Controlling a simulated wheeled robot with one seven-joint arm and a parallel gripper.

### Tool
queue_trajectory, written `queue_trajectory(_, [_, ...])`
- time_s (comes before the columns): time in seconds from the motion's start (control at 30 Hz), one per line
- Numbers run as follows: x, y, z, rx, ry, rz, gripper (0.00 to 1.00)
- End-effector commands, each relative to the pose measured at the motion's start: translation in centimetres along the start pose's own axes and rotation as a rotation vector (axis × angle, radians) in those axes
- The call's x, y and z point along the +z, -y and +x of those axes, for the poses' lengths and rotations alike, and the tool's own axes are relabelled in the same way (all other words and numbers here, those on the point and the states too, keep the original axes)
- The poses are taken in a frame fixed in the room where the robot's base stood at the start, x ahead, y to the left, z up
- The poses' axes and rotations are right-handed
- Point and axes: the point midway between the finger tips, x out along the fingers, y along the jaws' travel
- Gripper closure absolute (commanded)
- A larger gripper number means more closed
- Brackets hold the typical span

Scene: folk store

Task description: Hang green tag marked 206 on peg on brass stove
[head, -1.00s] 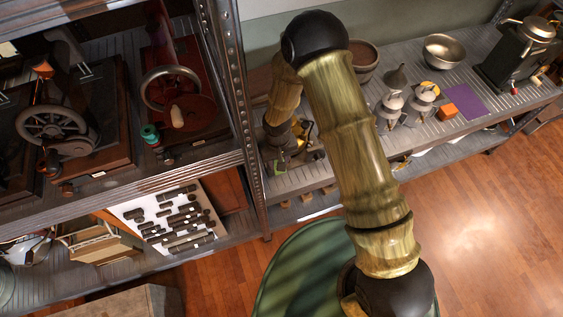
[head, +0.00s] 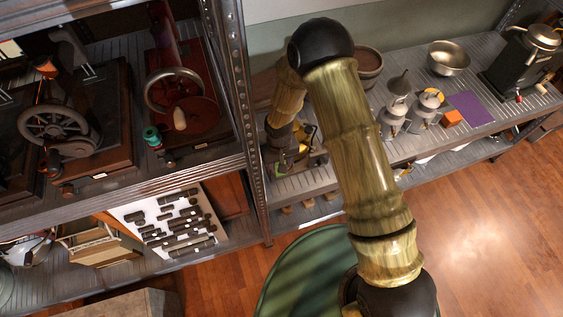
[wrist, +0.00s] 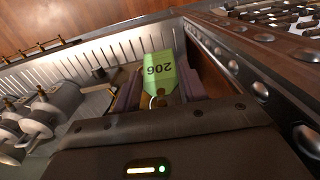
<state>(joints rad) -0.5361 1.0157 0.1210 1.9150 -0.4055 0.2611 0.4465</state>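The green tag (wrist: 160,70), marked 206 and upside down in the wrist view, shows between the two purple-padded fingers of my gripper (wrist: 161,88). A small ring (wrist: 155,99) is at its near end. The fingers stand apart on either side of the tag; I cannot tell whether they grip it or its ring. In the head view my gripper (head: 287,160) is low over the left end of the right-hand shelf, and a bit of green shows by its tip. A yellow, brass-coloured thing (head: 307,134) stands just behind my gripper, partly hidden. No peg on it can be made out.
A metal upright (head: 240,110) of the left rack stands close to my gripper's left. Grey metal stoves (head: 396,108), an orange block (head: 452,118), a purple sheet (head: 470,107) and a bowl (head: 448,57) stand farther right on the ribbed shelf. Bare shelf (head: 320,176) shows near its front.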

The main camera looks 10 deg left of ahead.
Motion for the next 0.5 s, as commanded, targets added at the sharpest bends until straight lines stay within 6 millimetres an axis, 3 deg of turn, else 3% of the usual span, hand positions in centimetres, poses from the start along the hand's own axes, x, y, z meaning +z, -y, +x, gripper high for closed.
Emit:
queue_trajectory(0.1, [0.0, 0.0, 0.0, 0.0, 0.0, 0.0, 0.39])
queue_trajectory(0.5, [-0.07, -0.01, -0.48, 0.0, -0.002, 0.001, 0.39])
